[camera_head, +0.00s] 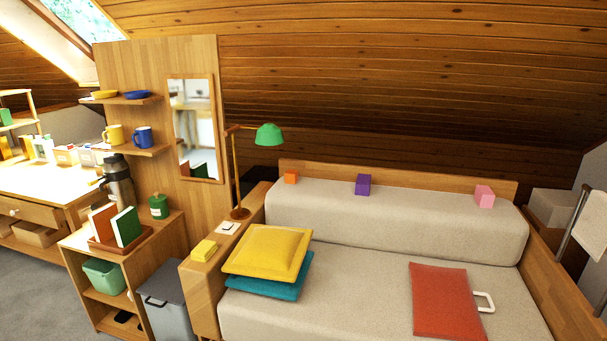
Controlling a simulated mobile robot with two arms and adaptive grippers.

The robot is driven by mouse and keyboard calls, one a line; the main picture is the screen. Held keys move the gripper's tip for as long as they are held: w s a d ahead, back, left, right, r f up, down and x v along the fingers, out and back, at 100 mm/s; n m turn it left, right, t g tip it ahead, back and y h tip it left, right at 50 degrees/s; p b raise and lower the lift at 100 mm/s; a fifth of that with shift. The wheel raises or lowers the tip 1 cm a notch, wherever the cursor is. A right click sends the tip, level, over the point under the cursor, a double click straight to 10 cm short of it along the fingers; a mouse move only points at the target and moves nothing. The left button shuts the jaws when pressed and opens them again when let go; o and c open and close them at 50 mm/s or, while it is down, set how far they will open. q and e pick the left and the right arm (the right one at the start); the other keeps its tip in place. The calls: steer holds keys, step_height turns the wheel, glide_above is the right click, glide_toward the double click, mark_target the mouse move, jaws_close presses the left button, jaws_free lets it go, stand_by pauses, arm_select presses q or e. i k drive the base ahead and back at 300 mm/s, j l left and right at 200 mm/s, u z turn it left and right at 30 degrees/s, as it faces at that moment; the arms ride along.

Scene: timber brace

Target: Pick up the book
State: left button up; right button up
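Two books stand upright, leaning a little, in a brown tray (98,246) on top of the low wooden shelf unit at the left. One is a green book (126,227) and the other is an orange-brown book (103,221), partly behind it. A flat red rectangular thing (443,300) lies on the sofa seat at the right, with a white loop (486,302) at its right edge. I cannot tell whether it is a book, a folder or a cushion. Neither of my grippers shows in this view.
A steel flask (118,182) and a green jar (158,206) stand near the books. Yellow (268,252) and teal (272,281) cushions are stacked on the sofa (345,300). A grey bin (170,300) stands beside the shelf unit. A green lamp (268,134) rises behind the armrest.

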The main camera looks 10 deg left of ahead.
mark_target(101, 226)
steer(key=i+j, duration=0.1)
steer(key=j, duration=0.4)
steer(key=i+j, duration=0.15)
steer(key=j, duration=0.35)
steer(key=i+j, duration=0.1)
steer(key=j, duration=0.4)
steer(key=i+j, duration=0.1)
steer(key=j, duration=0.4)
steer(key=i+j, duration=0.1)
steer(key=j, duration=0.4)
steer(key=i+j, duration=0.15)
steer(key=j, duration=0.35)
